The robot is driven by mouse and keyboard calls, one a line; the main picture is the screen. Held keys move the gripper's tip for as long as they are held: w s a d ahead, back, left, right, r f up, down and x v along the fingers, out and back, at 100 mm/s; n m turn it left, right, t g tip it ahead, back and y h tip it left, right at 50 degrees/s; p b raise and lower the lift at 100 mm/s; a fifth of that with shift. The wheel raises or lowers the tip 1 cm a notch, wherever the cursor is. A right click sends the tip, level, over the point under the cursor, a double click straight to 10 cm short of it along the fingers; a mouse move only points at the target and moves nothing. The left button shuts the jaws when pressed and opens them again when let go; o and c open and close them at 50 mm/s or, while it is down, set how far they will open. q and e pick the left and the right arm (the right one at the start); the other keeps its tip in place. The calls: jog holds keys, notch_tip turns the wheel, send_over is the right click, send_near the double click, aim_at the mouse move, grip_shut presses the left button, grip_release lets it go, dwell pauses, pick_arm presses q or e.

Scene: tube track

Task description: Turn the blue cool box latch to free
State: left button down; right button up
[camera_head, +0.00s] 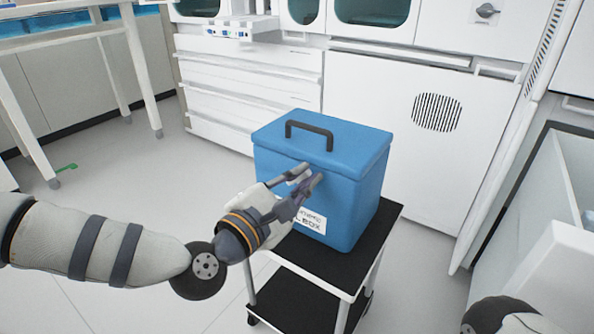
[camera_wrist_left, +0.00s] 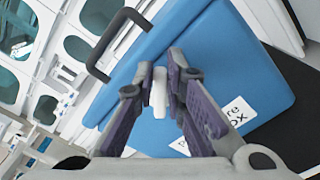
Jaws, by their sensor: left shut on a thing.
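The blue cool box (camera_head: 345,185) stands upright with its lid closed and a dark handle (camera_head: 309,134) on top. My left gripper (camera_head: 310,178) is at the front face of the box, just below the lid edge. In the left wrist view, the fingers of this gripper (camera_wrist_left: 160,90) are shut on a small light-coloured latch (camera_wrist_left: 159,93). The fingers hide most of the latch, and its turn angle is hard to tell. The box also shows in the left wrist view (camera_wrist_left: 245,60). My right gripper is not in view.
The box stands on a cart with a black top (camera_head: 384,222). A white cabinet with a round vent (camera_head: 437,112) is behind it. White drawers (camera_head: 245,85) stand at the back left, and a white table (camera_head: 75,35) at the far left. Open floor lies left of the cart.

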pick_arm(q)
jog(key=shift+s+d+f+m+p, duration=0.1)
jog(key=shift+f+m+p, duration=0.25)
jog(key=shift+m, duration=1)
jog(key=shift+s+d+f+m+p, duration=0.15)
jog(key=shift+f+m, duration=0.35)
jog(key=shift+m, duration=0.9)
jog(key=shift+w+d+f+m+p, duration=0.1)
jog(key=shift+f+m+p, duration=0.25)
jog(key=shift+m, duration=1)
jog(key=shift+f, duration=0.15)
jog(key=c, duration=1.6)
grip_release()
jog(key=shift+s, duration=0.1)
jog(key=shift+c, duration=0.2)
jog(key=v, duration=1.2)
